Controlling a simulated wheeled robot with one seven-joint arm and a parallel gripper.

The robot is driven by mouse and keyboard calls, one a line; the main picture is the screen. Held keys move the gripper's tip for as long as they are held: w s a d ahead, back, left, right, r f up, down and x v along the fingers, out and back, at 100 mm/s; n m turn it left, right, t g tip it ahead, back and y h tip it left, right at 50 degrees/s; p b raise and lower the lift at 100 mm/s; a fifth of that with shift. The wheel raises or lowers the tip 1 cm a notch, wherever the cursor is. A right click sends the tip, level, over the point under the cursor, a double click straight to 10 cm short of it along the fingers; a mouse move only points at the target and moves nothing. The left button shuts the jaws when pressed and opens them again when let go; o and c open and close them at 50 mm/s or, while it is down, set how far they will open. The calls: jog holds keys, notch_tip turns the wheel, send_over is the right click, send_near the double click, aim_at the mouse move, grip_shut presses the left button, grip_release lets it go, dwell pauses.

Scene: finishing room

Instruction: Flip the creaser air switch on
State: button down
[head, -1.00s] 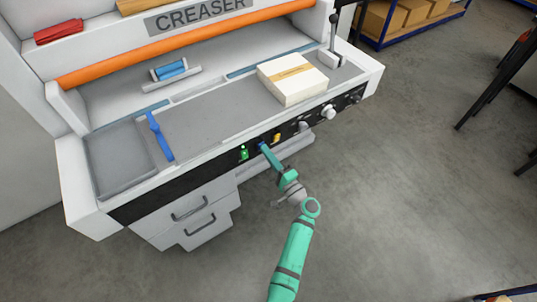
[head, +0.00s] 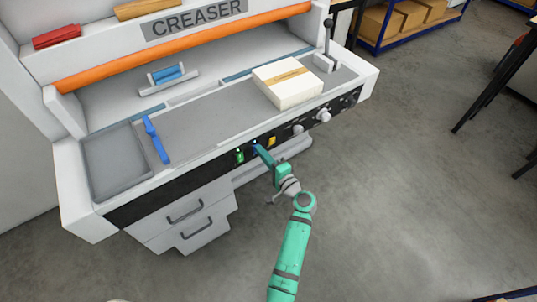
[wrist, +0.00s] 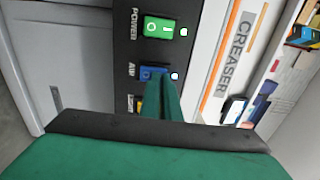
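The creaser (head: 112,205) is a white machine with a black control strip on its front. The air switch (wrist: 152,73) is a blue rocker, labelled "AIR", between the green power switch (wrist: 158,27) and a yellow switch (wrist: 138,103). A small white light (wrist: 175,76) shows beside it, like the one beside the power switch. My gripper (wrist: 164,86) has its green fingers together, with nothing seen between them. The tips are at the blue switch and hide part of it; I cannot tell whether they touch. In the head view my gripper (head: 257,149) reaches the strip from the front.
Round knobs (head: 323,116) are farther right on the strip. A paper stack (head: 289,83) and a blue-handled tool (head: 156,139) lie on the bed. Drawers (head: 190,220) are below left.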

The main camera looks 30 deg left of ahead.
jog(key=shift+w+a+r, duration=0.15)
jog(key=shift+a+r, duration=0.4)
jog(key=shift+a, duration=0.25)
jog(key=shift+d, duration=0.65)
jog(key=v, duration=1.4)
jog(key=shift+d, duration=0.2)
